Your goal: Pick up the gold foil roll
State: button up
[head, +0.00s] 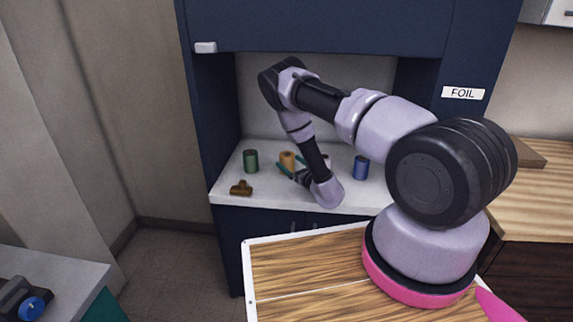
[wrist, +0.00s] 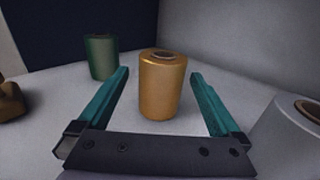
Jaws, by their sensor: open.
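The gold foil roll (head: 288,160) stands upright on the white shelf of the dark blue cabinet. In the wrist view the gold roll (wrist: 162,88) is in the middle, between and slightly beyond the tips of my gripper's teal fingers. My gripper (wrist: 158,80) is open, with one finger on each side of the roll and a visible gap to both. In the head view my gripper (head: 288,172) reaches in low from the right, and its fingers partly cover the roll's base.
A green roll (head: 250,161) stands left of the gold one, with a brass-coloured object (head: 241,188) in front of it. A blue roll (head: 361,168) stands to the right. A silver-grey roll (wrist: 291,140) is close right of my gripper. The cabinet's upper panel (head: 310,25) overhangs the shelf.

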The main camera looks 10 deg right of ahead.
jog(key=shift+x, duration=3)
jog(key=shift+d, duration=0.1)
jog(key=c, duration=1.5)
jog(key=shift+o, duration=0.2)
